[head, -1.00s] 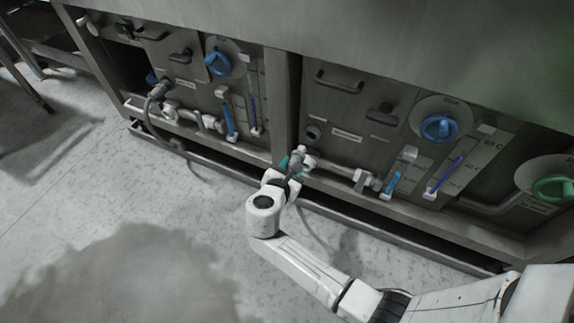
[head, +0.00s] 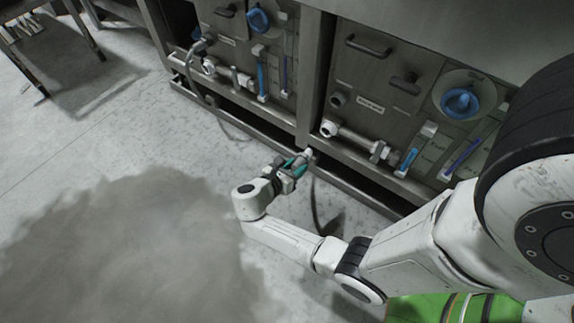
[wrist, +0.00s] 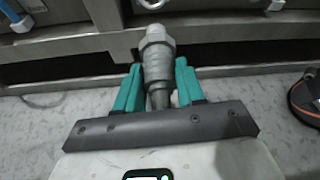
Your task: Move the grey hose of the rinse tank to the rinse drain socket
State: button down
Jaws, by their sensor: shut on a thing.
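The grey hose's end coupling (head: 307,154) is in my gripper (head: 296,166), and its dark hose (head: 315,203) hangs down to the floor. In the wrist view the coupling (wrist: 157,55) stands between the teal fingers (wrist: 158,74), its pale tip pointing away from me. The tip is clear of the panel's sockets. On the middle panel, a lower pipe end with a pale ring (head: 328,128) is open. The label is too small to read.
A left panel has its own hose (head: 196,68) plugged in. A blue knob (head: 459,102) and blue gauges (head: 409,160) sit right of the sockets. A low frame rail (head: 362,188) runs along the front. A grey hazy patch (head: 130,250) covers floor at lower left.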

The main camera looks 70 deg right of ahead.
aim_at(308, 150)
jog(key=shift+s+d+b, duration=0.35)
jog(key=shift+d+b, duration=0.2)
jog(key=shift+d, duration=0.85)
jog(key=shift+s+d+b, duration=0.3)
jog(key=shift+d+b, duration=0.25)
jog(key=shift+d, duration=0.85)
jog(key=shift+s+d+b, duration=0.35)
jog(key=shift+d+b, duration=0.2)
jog(key=shift+d, duration=0.85)
jog(key=shift+d+r+p, duration=0.1)
jog(key=shift+d+p, duration=0.05)
jog(key=shift+p, duration=0.25)
jog(key=shift+d, duration=0.15)
jog(key=shift+s+d, duration=0.25)
jog(key=shift+d, duration=0.45)
jog(key=shift+d, duration=0.4)
jog(key=shift+s, duration=0.1)
jog(key=c, duration=0.6)
grip_release()
